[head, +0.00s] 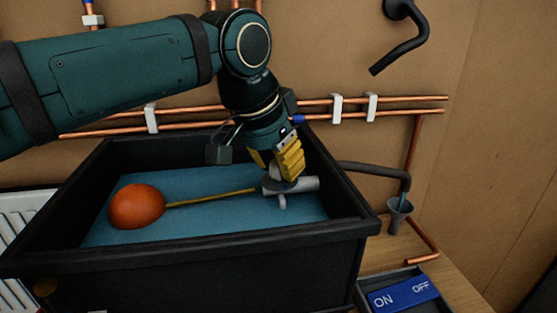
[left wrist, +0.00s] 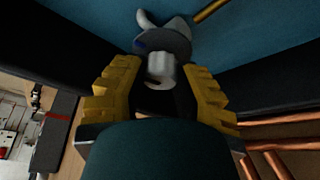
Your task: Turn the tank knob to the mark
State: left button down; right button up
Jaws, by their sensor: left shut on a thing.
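The black tank (head: 215,238) holds blue water. An orange ball float (head: 137,207) on a thin brass rod (head: 212,198) leads to a grey valve (head: 303,184) inside the tank's right end. My left gripper (head: 287,170), with yellow ribbed fingers, reaches down onto the valve from above. In the left wrist view, the fingers stand on both sides of a light grey round piece, the tank knob (left wrist: 162,72). The fingers hide most of the knob in the head view.
Copper pipes (head: 390,113) run along the wall behind the tank. A dark pipe (head: 372,169) leaves on the right above a small funnel (head: 398,210). A blue ON/OFF plate (head: 403,294) sits at lower right. A black bent spout (head: 405,45) hangs on the wall.

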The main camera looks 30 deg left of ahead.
dwell(0.4)
pick_arm(q)
jog(key=c, duration=0.6)
grip_release()
jog(key=shift+c, duration=0.2)
jog(key=v, duration=1.2)
jog(key=shift+w, duration=0.1)
